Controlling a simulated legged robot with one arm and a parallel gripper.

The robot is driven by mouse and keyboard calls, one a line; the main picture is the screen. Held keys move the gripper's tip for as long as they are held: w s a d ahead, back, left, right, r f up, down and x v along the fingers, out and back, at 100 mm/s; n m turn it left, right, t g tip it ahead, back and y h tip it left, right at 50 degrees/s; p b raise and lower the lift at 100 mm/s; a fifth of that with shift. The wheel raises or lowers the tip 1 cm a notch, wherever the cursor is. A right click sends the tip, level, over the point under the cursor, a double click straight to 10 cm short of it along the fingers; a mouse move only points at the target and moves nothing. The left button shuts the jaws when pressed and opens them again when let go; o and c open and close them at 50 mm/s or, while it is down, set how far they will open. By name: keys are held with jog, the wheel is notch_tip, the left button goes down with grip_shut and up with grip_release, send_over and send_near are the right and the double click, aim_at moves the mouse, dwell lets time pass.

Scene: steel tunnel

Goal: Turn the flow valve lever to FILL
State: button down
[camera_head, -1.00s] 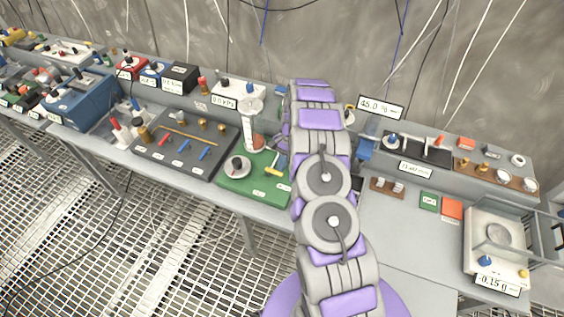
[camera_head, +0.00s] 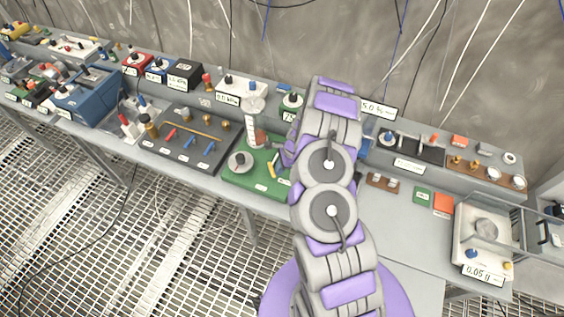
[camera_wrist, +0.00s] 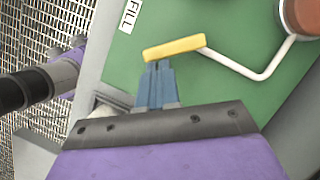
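The flow valve lever is a yellow bar (camera_wrist: 175,47) on a green board (camera_wrist: 215,80). In the wrist view a bent white rod (camera_wrist: 245,68) runs from near its right end towards a red-brown round part (camera_wrist: 300,15). A white FILL label (camera_wrist: 130,15) lies on the board above the bar's left end. My gripper (camera_wrist: 157,66) has its blue-grey fingers close together, tips at the bar's lower edge; I cannot tell whether they touch it. The head view also shows the yellow lever (camera_head: 272,165), but my arm mostly hides the gripper there.
A dark panel (camera_head: 187,140) with coloured levers is further left. A balance (camera_head: 485,235) stands at the right. The bench front near my arm is clear.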

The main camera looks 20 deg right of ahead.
aim_at(273, 176)
jog(key=m, duration=0.1)
jog(key=a+m+t+p, duration=0.1)
jog(key=shift+s+a+m, duration=0.2)
jog(key=shift+s+m, duration=0.05)
jog(key=shift+m, duration=0.15)
jog(key=shift+a+m+t+h, duration=0.4)
jog(key=shift+a+m, duration=0.1)
jog(key=shift+m, duration=0.7)
jog(key=shift+a+m, duration=0.25)
jog(key=shift+m, duration=0.15)
jog(key=shift+a, duration=0.25)
jog(key=s+d, duration=0.1)
jog(key=s+d+p, duration=0.1)
jog(key=d, duration=0.1)
jog(key=shift+s+r, duration=0.4)
jog(key=p+v, duration=0.1)
jog(key=v, duration=0.8)
jog(key=shift+d, duration=0.2)
